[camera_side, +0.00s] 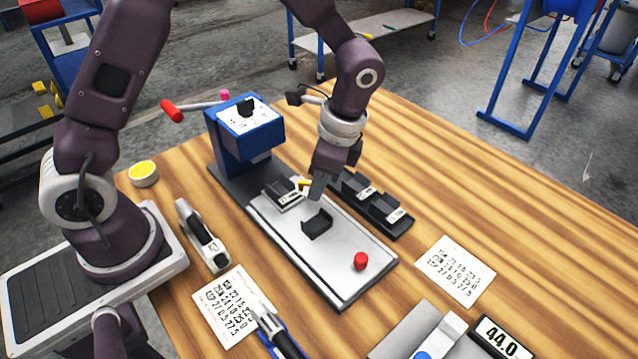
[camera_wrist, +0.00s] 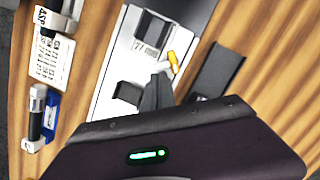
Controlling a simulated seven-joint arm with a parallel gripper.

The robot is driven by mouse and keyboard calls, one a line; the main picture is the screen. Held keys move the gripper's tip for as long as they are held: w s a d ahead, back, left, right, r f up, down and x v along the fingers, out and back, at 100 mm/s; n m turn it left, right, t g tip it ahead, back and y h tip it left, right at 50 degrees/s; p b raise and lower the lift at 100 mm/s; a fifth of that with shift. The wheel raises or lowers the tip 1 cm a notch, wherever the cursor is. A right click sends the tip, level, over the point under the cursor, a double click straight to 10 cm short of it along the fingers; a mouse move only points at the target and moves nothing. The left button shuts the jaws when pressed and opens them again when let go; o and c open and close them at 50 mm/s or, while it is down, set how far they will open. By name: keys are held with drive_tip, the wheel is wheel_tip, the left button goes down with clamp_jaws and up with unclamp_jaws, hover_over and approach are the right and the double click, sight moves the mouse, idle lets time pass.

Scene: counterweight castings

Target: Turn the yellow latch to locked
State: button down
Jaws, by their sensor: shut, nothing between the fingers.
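The yellow latch (camera_side: 304,182) is a small lever at the edge of the pale metal plate (camera_side: 345,262), beside a labelled grey casting (camera_side: 283,193). In the wrist view the yellow latch (camera_wrist: 173,62) lies slanted, with a white part beside it. My gripper (camera_side: 317,192) is shut and empty, pointing down just beside the latch and partly covering it. In the wrist view my gripper (camera_wrist: 160,90) has its fingertips close to the latch; I cannot tell whether they touch. No lock marking is readable.
A black bracket (camera_side: 317,224) and a red knob (camera_side: 360,261) stand on the plate. A black rack (camera_side: 398,226) of labelled castings is close on the right. A blue press-like machine (camera_side: 262,138) with a red-ended handle stands behind. Bare wood lies far right.

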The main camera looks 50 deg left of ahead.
drive_tip(key=shift+s+m, duration=0.15)
drive_tip(key=shift+m, duration=0.25)
drive_tip(key=shift+s+a+m+t, duration=0.15)
drive_tip(key=shift+s+m+t, duration=0.15)
drive_tip(key=shift+m, duration=0.7)
drive_tip(key=shift+s+a+m+t+y, duration=0.1)
drive_tip(key=shift+s+m+t+y, duration=0.1)
drive_tip(key=shift+m, duration=0.55)
drive_tip(key=shift+s+a+m+t+y, duration=0.1)
drive_tip(key=shift+s+m, duration=0.1)
drive_tip(key=shift+m, duration=0.55)
